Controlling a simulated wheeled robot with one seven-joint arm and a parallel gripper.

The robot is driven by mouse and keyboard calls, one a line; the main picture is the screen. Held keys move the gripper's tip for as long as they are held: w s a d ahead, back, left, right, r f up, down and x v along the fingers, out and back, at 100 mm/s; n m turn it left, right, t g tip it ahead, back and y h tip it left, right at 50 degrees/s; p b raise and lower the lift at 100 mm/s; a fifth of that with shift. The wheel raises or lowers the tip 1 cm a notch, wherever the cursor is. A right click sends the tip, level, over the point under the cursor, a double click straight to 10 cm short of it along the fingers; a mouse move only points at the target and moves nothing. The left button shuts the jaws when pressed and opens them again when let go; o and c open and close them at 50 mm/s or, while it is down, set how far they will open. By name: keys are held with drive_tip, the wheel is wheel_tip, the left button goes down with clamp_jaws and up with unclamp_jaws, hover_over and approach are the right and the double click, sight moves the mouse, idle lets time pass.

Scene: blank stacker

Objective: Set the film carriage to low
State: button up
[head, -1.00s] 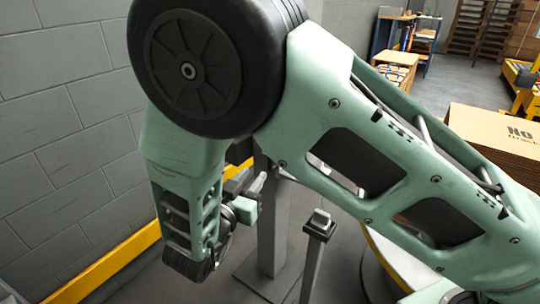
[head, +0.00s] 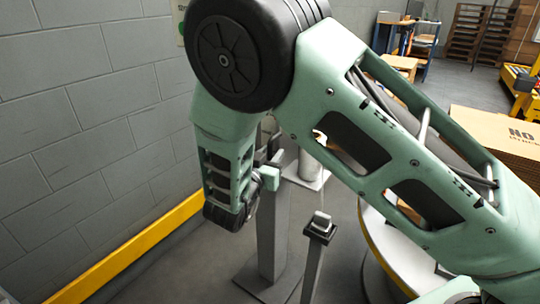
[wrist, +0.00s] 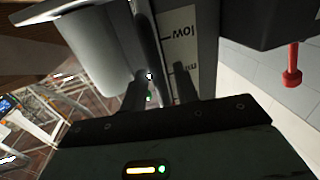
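A grey mast (head: 272,225) stands on a floor plate beside the wall. In the wrist view its pale scale plate (wrist: 188,45) shows the word "low" and, closer to my fingers, a partly covered "mid"; the lettering appears inverted. A large pale film roll (wrist: 88,45) hangs beside the mast in the wrist view. The carriage itself is hard to make out and its height mark cannot be read. My gripper (wrist: 158,98) has its two dark fingers apart, close to the mast. No held object shows between them. In the head view my arm hides much of the upper mast.
A red knob (wrist: 292,72) on a dark block is at the right of the wrist view. A short post (head: 318,232) stands right of the mast, with a round turntable (head: 385,245) further right. A yellow rail (head: 140,250) runs along the wall. Stacked cardboard (head: 500,135) is at right.

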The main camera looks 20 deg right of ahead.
clamp_jaws()
wheel_tip(320, 180, down, 12)
drive_tip(key=b, duration=0.4)
drive_tip(key=shift+r, duration=0.15)
drive_tip(key=shift+s, duration=0.1)
drive_tip(key=shift+c, duration=0.4)
unclamp_jaws()
drive_tip(key=shift+o, duration=0.4)
drive_tip(key=shift+r, duration=0.1)
drive_tip(key=p+v, duration=0.2)
drive_tip(key=v, duration=1.5)
drive_tip(key=shift+a, duration=0.2)
drive_tip(key=shift+s, duration=0.1)
